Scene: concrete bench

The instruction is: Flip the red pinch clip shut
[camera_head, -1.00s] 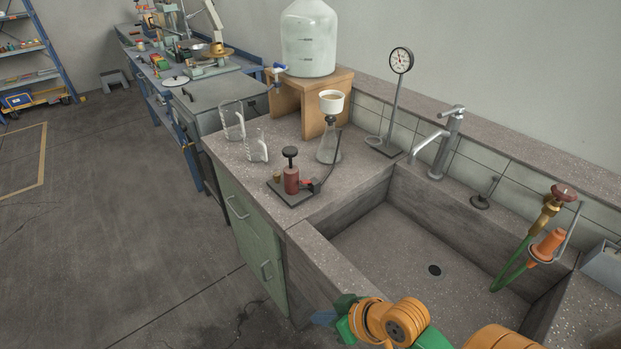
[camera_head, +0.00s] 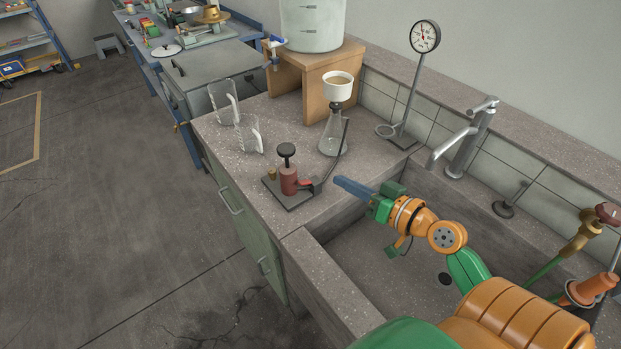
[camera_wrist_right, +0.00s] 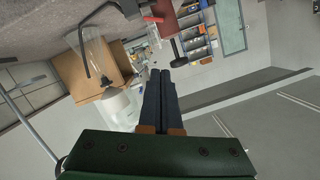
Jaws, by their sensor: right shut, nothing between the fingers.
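The red pinch clip (camera_head: 305,184) sits beside the small red pump (camera_head: 289,181) on a dark base plate, where the dark hose begins. It also shows small in the right wrist view (camera_wrist_right: 153,19). I cannot tell whether the clip is open or shut. My left gripper is not in view.
A conical flask with a white funnel (camera_head: 338,88) stands behind the clip, with the dark hose beside it. Two clear jugs (camera_head: 248,133) stand to the left. A dial gauge on a stand (camera_head: 425,37) and a tap (camera_head: 470,140) are behind the sink (camera_head: 370,265).

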